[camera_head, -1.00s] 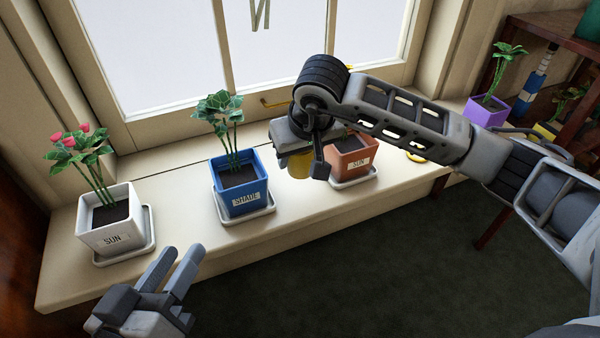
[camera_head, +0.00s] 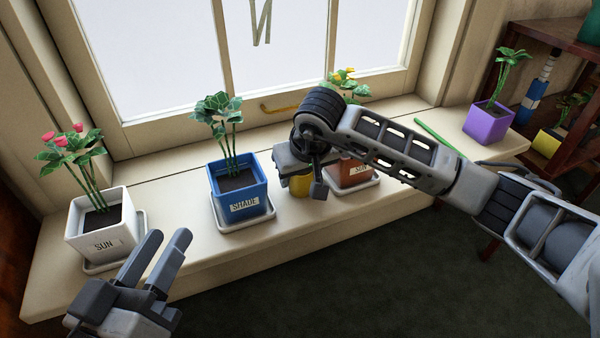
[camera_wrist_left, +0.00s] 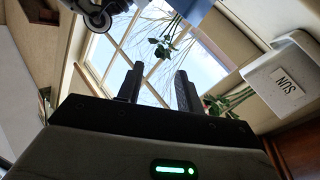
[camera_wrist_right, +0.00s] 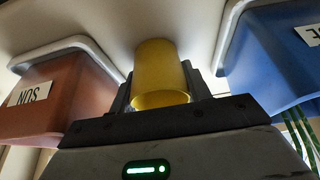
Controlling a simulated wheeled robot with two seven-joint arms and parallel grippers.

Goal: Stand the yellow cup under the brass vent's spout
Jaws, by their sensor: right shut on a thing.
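The yellow cup (camera_head: 301,186) is in my right gripper (camera_head: 304,176), between the blue pot and the terracotta pot at the sill. In the right wrist view the cup (camera_wrist_right: 160,70) sits between the two fingers, its rim toward the camera and its far end close to the pale sill. I cannot tell whether it touches the sill. My left gripper (camera_head: 166,238) is open and empty in front of the white pot; its spread fingers also show in the left wrist view (camera_wrist_left: 157,85). A brass bar (camera_head: 280,108) is on the window frame; no spout is clearly visible.
On the sill (camera_head: 190,215) stand a white SUN pot (camera_head: 100,238), a blue SHADE pot (camera_head: 238,195), a terracotta SUN pot (camera_head: 352,174) partly behind my right arm, and a purple pot (camera_head: 487,123). A green stick (camera_head: 440,137) lies right of centre. A dark shelf (camera_head: 565,95) stands right.

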